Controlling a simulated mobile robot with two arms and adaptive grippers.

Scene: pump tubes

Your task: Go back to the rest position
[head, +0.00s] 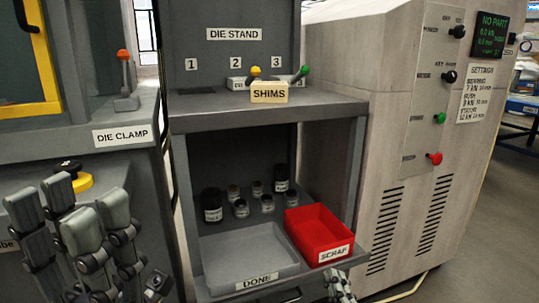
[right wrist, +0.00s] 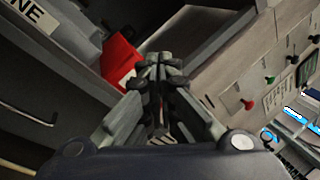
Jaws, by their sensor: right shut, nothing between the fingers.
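My left gripper (head: 68,205) is at the lower left in the head view. Its fingers point up and stand apart with nothing between them, in front of the die clamp machine (head: 105,165). My right gripper (head: 341,284) shows only in part at the bottom edge of the head view, just below the red scrap bin (head: 318,232). In the right wrist view my right gripper (right wrist: 161,65) has its fingertips together with nothing held. The red bin (right wrist: 118,58) shows beyond the fingertips there.
The grey DONE tray (head: 245,255) looks empty, beside the red bin on the cabinet's lower shelf. Several small jars (head: 240,208) stand behind it. The SHIMS block (head: 269,92) sits on the die stand's top. A pale control cabinet (head: 400,120) stands at the right.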

